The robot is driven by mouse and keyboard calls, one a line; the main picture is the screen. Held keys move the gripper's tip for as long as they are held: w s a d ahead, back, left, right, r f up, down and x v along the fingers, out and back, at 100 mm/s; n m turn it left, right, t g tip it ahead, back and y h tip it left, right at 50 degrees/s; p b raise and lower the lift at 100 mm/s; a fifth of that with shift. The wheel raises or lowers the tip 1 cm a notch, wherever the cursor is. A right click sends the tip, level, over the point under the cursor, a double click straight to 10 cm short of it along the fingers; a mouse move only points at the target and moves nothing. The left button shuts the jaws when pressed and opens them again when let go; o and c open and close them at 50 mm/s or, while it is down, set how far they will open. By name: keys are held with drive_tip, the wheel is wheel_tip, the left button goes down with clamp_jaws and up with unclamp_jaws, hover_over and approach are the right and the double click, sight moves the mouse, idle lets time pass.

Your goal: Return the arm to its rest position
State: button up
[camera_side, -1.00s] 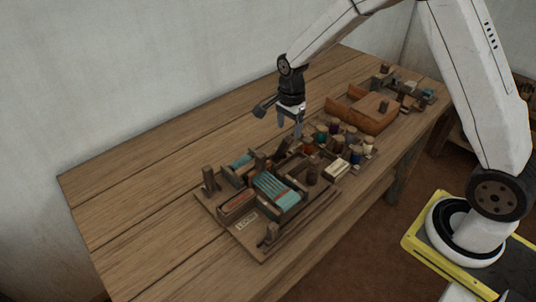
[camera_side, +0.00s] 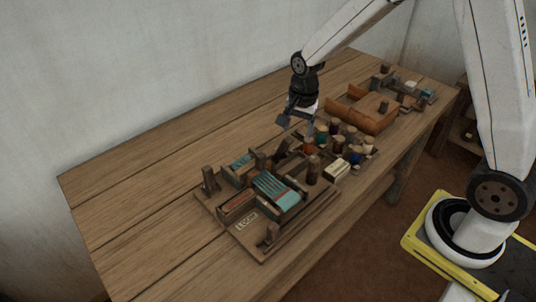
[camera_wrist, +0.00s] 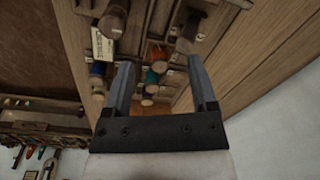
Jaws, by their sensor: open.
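My gripper (camera_side: 311,128) hangs from the wrist above the table, close over the rack of thread spools. Its jaws are open and nothing shows between them. In the wrist view my gripper (camera_wrist: 161,68) shows two grey fingers set apart, with spools visible beyond them. The side view does not show clearly how much height there is between the fingertips and the spools.
The wooden table (camera_side: 150,180) has bare boards along the wall side. Coloured spools (camera_side: 335,128) stand beside the loom. An orange-brown wooden box (camera_side: 352,112) and a second cluster of small parts (camera_side: 410,86) lie toward the far end. A wall (camera_side: 120,80) runs behind the table.

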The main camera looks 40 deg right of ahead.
drive_tip(key=s+a+r+n+t, duration=0.2)
drive_tip(key=s+n, duration=1.1)
drive_tip(key=shift+s, duration=0.35)
